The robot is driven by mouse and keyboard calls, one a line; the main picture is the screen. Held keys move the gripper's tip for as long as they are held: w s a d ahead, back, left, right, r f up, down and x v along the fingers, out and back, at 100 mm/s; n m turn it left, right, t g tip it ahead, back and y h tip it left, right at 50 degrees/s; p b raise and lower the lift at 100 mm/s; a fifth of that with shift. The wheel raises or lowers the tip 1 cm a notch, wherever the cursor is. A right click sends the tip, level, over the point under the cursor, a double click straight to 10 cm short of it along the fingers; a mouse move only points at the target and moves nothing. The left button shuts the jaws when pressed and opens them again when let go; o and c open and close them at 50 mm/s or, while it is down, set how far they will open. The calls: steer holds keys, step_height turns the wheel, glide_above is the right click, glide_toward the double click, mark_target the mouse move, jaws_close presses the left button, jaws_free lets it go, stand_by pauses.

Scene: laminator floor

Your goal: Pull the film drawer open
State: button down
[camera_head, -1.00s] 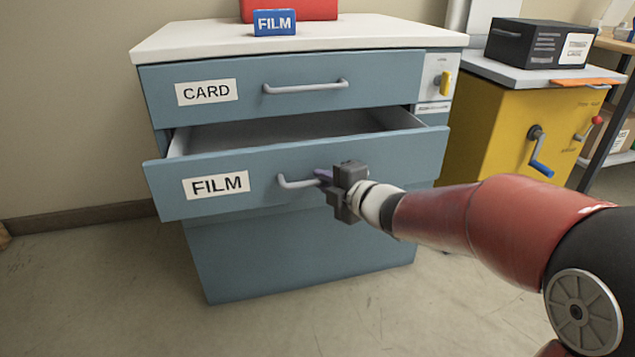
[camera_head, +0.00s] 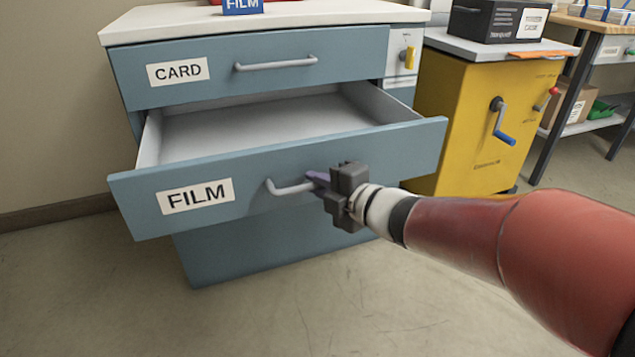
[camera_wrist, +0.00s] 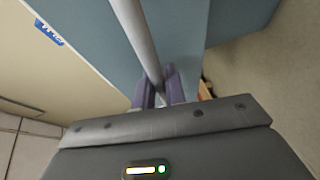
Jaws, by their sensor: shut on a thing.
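The film drawer (camera_head: 250,172) is the lower drawer of a blue cabinet, with a white FILM label. It stands well out from the cabinet, and its pale inside, empty where I see it, shows from above. Its grey bar handle (camera_head: 288,188) is on the drawer front. My gripper (camera_head: 316,183) is shut on the right part of this handle. In the wrist view the handle (camera_wrist: 137,40) runs down between the purple fingers (camera_wrist: 157,88). The handle's right end is hidden by my gripper in the head view.
The card drawer (camera_head: 250,68) above is closed. A blue FILM block (camera_head: 242,6) sits on the white cabinet top. A yellow cabinet (camera_head: 470,120) with a blue-handled crank (camera_head: 502,125) stands at the right. The floor in front is clear.

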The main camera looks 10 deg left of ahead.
steer(key=c, duration=1.5)
jaws_free()
steer(key=shift+o, duration=0.2)
steer(key=p+v, duration=0.1)
steer(key=v, duration=0.7)
steer(key=shift+a+f, duration=0.1)
